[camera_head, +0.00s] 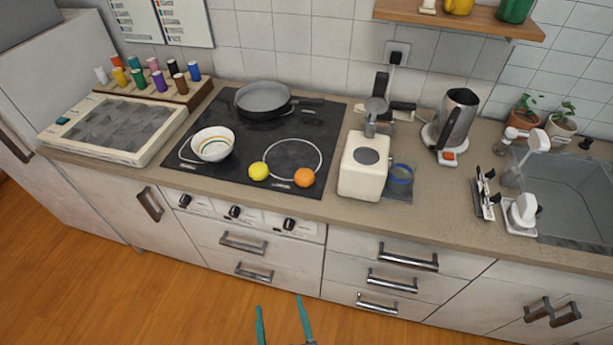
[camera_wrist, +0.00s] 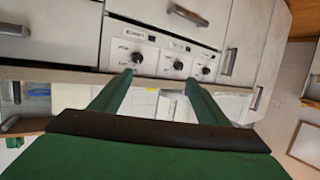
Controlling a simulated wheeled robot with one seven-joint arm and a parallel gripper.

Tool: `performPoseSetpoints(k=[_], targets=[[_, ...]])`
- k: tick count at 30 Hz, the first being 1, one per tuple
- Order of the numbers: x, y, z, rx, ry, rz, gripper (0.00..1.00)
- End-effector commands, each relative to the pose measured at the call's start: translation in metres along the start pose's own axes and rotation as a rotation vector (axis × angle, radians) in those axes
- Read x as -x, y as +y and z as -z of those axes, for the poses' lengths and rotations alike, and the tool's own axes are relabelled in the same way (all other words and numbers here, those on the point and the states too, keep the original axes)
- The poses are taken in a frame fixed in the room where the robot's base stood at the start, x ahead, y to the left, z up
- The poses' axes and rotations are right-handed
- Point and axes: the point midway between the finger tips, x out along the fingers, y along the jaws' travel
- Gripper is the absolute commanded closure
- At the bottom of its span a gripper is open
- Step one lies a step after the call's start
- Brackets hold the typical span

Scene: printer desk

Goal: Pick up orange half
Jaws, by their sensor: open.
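The orange half (camera_head: 304,177) is a small round orange piece on the front edge of the black cooktop (camera_head: 230,172). A yellow round fruit (camera_head: 259,171) sits just left of it. Whether the orange's cut face points down, I cannot tell. My gripper (camera_head: 279,301) shows at the bottom of the head view as two teal fingers, apart and empty, in front of the drawers and well away from the orange half. In the wrist view my gripper (camera_wrist: 158,78) has its fingers spread, facing the cooktop knobs (camera_wrist: 178,65); I cannot make out the orange half there.
A white bowl (camera_head: 213,144) and a dark pan (camera_head: 263,99) stand on the cooktop. A cream coffee grinder-like machine (camera_head: 363,170) stands close right of the orange half. A kettle (camera_head: 455,122) and sink (camera_head: 570,190) lie further right. The counter edge runs in front.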

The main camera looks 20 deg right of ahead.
Motion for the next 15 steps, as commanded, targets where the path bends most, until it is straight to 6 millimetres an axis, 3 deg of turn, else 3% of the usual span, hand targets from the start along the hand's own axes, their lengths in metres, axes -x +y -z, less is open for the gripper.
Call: performPoseSetpoints(k=[1, 6, 15], targets=[[-0.017, 0.004, 0.009, -0.002, 0.006, -0.014, 0.31], [-0.066, 0.021, 0.033, -0.012, -0.011, -0.065, 0.31], [-0.136, 0.062, 0.095, -0.047, -0.038, -0.165, 0.31]])
